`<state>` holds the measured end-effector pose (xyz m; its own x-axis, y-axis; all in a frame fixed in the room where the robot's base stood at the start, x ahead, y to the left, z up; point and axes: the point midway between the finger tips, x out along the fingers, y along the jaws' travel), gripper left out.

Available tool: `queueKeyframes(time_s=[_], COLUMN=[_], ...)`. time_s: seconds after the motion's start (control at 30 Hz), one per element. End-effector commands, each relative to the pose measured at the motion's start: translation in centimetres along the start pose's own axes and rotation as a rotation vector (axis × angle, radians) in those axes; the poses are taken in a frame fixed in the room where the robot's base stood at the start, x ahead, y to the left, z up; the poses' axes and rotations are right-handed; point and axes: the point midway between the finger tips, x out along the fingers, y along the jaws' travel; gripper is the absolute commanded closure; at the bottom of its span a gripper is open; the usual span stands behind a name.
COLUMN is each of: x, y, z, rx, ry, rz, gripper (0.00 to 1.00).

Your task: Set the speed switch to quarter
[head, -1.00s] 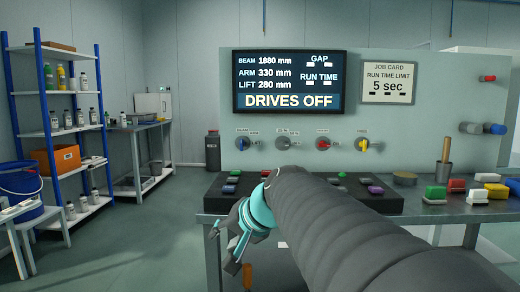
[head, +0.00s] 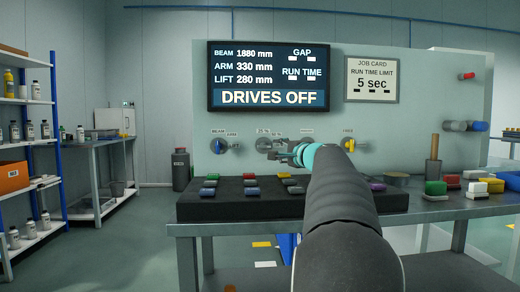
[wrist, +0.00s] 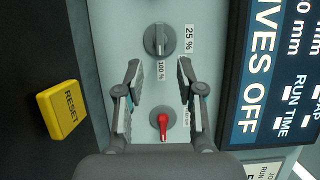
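A red knob (wrist: 162,127) shows between the fingers, nearer the palm.
A blue knob (head: 219,146) and a yellow knob (head: 348,145) flank these on the panel. The screen (head: 270,76) above reads DRIVES OFF. Below is a black button box (head: 240,208); a yellow RESET button (wrist: 62,110) shows in the wrist view. Blocks lie at right.

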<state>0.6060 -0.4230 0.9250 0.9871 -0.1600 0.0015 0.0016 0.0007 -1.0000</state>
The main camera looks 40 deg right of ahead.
Motion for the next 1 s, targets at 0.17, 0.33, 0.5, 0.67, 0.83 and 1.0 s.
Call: queueKeyframes(time_s=[0.17, 0.33, 0.5, 0.67, 0.83, 1.0], x=[3.5, 6.6, 9.0, 10.2, 10.5, 10.5], y=[-0.1, -0.1, -0.1, 0.0, 0.0, 0.1], z=[-0.1, 0.1, 0.2, 0.3, 0.3, 0.3], rx=[0.000, -0.001, 0.000, -0.001, -0.002, -0.001], ry=[-0.002, -0.003, -0.004, -0.004, -0.003, -0.003], rz=[0.001, 0.002, 0.001, 0.002, 0.001, 0.001], gripper=[0.62, 0.62, 0.62, 0.62, 0.62, 0.62])
